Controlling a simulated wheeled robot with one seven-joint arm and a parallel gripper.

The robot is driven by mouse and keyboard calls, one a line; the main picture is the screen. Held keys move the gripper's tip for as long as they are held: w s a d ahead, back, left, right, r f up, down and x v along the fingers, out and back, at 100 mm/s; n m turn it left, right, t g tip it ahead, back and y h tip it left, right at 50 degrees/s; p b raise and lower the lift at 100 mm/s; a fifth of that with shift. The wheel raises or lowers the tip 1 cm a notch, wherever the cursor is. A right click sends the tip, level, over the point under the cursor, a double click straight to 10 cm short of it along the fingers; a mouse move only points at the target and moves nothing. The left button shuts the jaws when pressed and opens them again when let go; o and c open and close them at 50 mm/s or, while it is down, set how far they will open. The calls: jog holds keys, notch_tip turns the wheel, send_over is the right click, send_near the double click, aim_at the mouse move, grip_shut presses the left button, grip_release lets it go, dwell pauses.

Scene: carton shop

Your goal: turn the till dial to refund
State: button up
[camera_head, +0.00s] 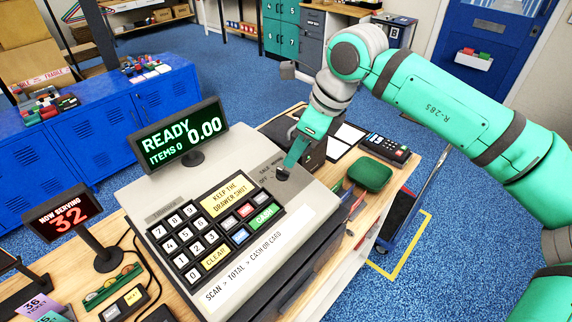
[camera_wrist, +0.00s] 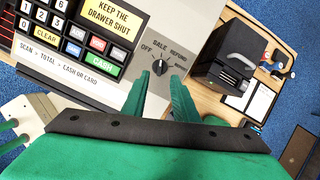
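The till (camera_head: 185,222) stands on the wooden counter, with its lit display reading READY, ITEMS 0 and 0.00. Its dial (camera_wrist: 160,67) is a small dark round knob on the grey panel, with OFF, SALE and REFUND marked around it from left to right. A light mark on the knob seems to point up towards SALE, but it is too small to be sure. My gripper (camera_wrist: 159,77) is open, its two teal fingertips apart at either side of the dial's lower edge. In the head view my gripper (camera_head: 292,160) points down at the dial (camera_head: 282,173) and partly hides the labels.
A green pouch (camera_head: 369,174) and a card reader (camera_head: 386,148) lie right of the till. A black printer-like box (camera_wrist: 225,60) stands close beside the dial panel. The ticket display (camera_head: 70,215) stands left. Blue floor is open beyond the counter.

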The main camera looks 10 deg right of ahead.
aim_at(283, 171)
jog(key=x, duration=0.6)
jog(key=shift+a+f, duration=0.1)
jog(key=shift+f, duration=0.25)
jog(key=shift+c, duration=0.7)
grip_shut()
